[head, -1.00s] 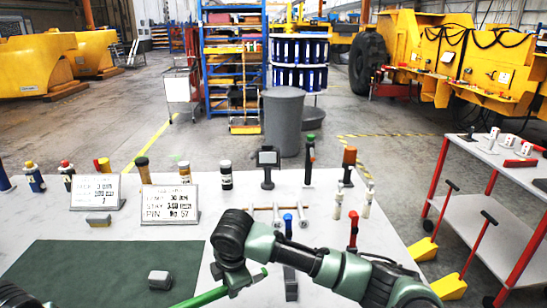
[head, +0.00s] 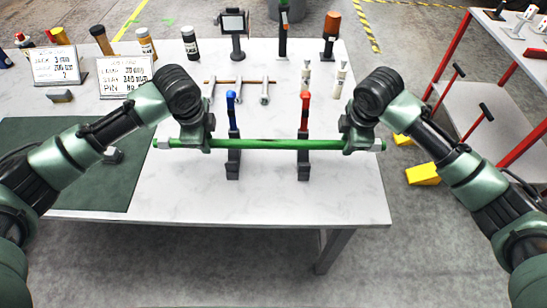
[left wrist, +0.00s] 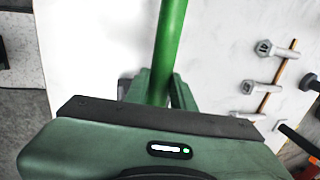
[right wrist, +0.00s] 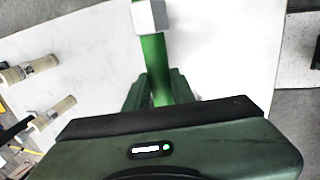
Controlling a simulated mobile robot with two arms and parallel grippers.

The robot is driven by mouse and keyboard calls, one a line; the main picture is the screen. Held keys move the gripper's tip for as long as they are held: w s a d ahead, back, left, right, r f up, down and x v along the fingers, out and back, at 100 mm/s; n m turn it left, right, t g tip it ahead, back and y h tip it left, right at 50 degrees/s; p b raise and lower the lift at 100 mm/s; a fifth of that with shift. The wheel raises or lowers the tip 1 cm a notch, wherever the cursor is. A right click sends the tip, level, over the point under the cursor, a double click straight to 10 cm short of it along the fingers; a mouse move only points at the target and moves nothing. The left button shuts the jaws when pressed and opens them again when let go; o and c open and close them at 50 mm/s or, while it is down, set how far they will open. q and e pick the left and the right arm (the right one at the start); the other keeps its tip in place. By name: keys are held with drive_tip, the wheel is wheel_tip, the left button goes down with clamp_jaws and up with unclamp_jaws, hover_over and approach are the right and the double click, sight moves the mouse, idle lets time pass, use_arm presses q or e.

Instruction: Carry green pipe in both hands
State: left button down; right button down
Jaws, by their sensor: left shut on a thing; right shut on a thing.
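The green pipe (head: 270,144) lies roughly level across the head view, with light metal fittings at its ends. My left gripper (head: 195,142) is shut on it near its left end. My right gripper (head: 358,143) is shut on it near its right end. In the left wrist view the pipe (left wrist: 169,45) runs up out of the jaws. In the right wrist view the pipe (right wrist: 154,62) ends in a hexagonal metal fitting (right wrist: 149,16). The pipe crosses a blue-topped dark stand (head: 232,168) and a red-topped one (head: 303,168); I cannot tell whether it touches them.
The white table (head: 300,205) has clear space at its front. A dark green mat (head: 60,185) lies at left. Behind the pipe are metal bolts on a brown rack (head: 238,82), bottles and two signs (head: 125,76). A red-framed cart (head: 480,110) and yellow wedges (head: 422,174) stand right.

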use_arm(q)
drive_tip(key=shift+a, duration=0.25)
use_arm(e)
drive_tip(key=shift+a+r, duration=0.15)
drive_tip(key=shift+a, duration=0.1)
use_arm(q)
drive_tip(key=shift+d+f, duration=0.1)
use_arm(e)
drive_tip(key=shift+d, duration=0.1)
